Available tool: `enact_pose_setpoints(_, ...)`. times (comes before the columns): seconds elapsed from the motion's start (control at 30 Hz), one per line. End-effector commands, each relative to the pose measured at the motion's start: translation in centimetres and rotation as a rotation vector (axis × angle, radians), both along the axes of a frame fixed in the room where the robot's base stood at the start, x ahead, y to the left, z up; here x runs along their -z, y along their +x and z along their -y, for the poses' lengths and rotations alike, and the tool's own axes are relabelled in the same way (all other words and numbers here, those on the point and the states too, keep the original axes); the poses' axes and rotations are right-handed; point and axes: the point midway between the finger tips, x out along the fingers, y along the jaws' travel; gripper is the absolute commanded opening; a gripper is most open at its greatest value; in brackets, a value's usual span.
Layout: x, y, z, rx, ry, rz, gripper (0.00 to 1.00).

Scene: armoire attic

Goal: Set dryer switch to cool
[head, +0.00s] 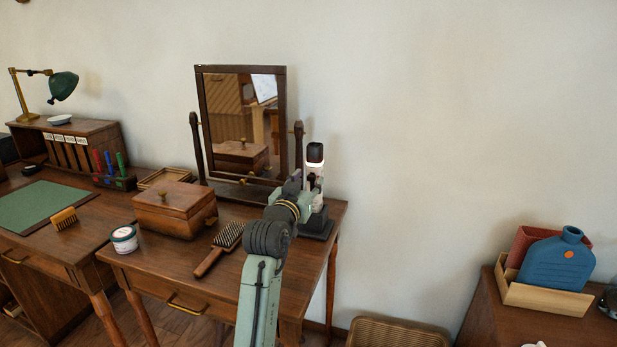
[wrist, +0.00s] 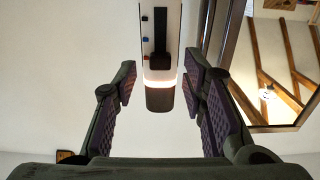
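The dryer (head: 315,156), a white body with a dark end cap and a glowing band, stands upright on a dark base (head: 317,226) at the right of the dressing table. In the wrist view the dryer (wrist: 174,42) hangs from the top edge, cap downward. A long black strip (wrist: 160,42), perhaps the switch, runs along its face beside small coloured marks (wrist: 145,57), one blue and one reddish. The switch setting is unclear. My gripper (wrist: 160,86) is open and empty, its purple-padded fingers apart on either side of the dryer. In the head view my gripper (head: 303,188) partly covers the dryer.
A tilting mirror (head: 198,105) stands close left of the dryer; its frame shows at the wrist view's right. A wooden box (head: 172,202), hairbrush (head: 222,247) and white jar (head: 124,239) are on the table (head: 165,265). Wall right of the dryer is bare.

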Motion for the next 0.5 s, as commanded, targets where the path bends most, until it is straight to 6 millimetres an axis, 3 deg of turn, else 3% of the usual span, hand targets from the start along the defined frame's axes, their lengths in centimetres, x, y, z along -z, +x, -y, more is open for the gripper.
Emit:
enact_pose_setpoints(0.13, 0.0, 1.05, 0.37, 0.0, 0.0, -0.001, 0.38)
enact_pose_setpoints(0.43, 0.03, 1.21, 0.41, -0.001, 0.001, 0.001, 0.38)
enact_pose_setpoints(0.5, 0.03, 1.21, 0.39, -0.001, 0.0, 0.001, 0.34)
